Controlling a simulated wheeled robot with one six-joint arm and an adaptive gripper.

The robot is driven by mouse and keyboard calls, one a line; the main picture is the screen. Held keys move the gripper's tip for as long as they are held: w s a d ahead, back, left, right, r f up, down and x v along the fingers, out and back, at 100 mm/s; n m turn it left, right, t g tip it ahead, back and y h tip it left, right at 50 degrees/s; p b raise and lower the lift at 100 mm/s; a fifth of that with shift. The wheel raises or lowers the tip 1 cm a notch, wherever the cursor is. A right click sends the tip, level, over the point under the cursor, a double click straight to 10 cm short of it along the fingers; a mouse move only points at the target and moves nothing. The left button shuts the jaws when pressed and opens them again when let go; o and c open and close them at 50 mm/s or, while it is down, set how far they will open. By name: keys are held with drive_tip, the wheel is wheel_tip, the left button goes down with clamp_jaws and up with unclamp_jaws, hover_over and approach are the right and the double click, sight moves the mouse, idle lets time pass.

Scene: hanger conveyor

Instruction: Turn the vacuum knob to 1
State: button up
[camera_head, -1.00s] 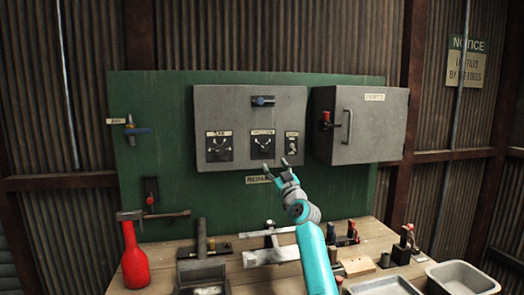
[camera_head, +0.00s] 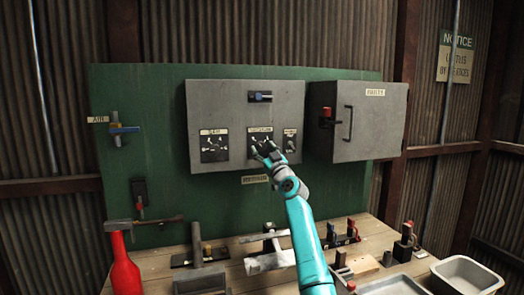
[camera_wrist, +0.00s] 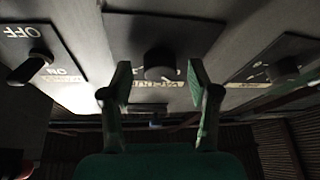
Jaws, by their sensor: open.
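The vacuum knob (camera_wrist: 158,64) is a dark round knob on a black dial plate in the middle of the wrist view. Its plate (camera_head: 260,137) shows at the lower middle of the grey panel in the head view, partly covered by my gripper. My gripper (camera_head: 265,149) is in front of that plate. In the wrist view my gripper (camera_wrist: 160,82) is open, with one green-padded finger on each side of the knob. I cannot tell whether either finger touches it. The knob's exact setting is too dark to read.
A similar dial (camera_head: 214,146) is left of the vacuum plate, and a small switch (camera_head: 289,141) is right of it. A blue-handled knob (camera_head: 260,96) sits above. A grey cabinet (camera_head: 355,122) juts out at the right. The workbench below holds several tools and trays.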

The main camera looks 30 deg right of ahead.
drive_tip(key=shift+c, duration=0.3)
drive_tip(key=c, duration=1.1)
drive_tip(key=shift+m+h, duration=0.6)
drive_tip(key=shift+m, duration=0.4)
drive_tip(key=shift+a+m+g+h, duration=0.1)
drive_tip(key=shift+m+g+h, duration=0.1)
drive_tip(key=shift+m+h, duration=0.75)
drive_tip(key=shift+a+m+g+h, duration=0.1)
drive_tip(key=shift+m+g+h, duration=0.2)
drive_tip(key=shift+m, duration=1.15)
drive_tip(key=shift+a+m+g+h, duration=0.1)
drive_tip(key=shift+m+g+h, duration=0.5)
drive_tip(key=shift+m, duration=1.15)
drive_tip(key=shift+m+g+h, duration=0.2)
drive_tip(key=shift+m+h, duration=0.75)
drive_tip(key=shift+m, duration=0.8)
drive_tip(key=m+g+h, duration=0.1)
drive_tip(key=m, duration=0.2)
drive_tip(key=m+g, duration=0.1)
drive_tip(key=m, duration=0.2)
drive_tip(key=shift+w+a+r+h, duration=0.1)
drive_tip(key=shift+h, duration=0.3)
drive_tip(key=shift+m+g, duration=1.2)
drive_tip(key=shift+m, duration=1.1)
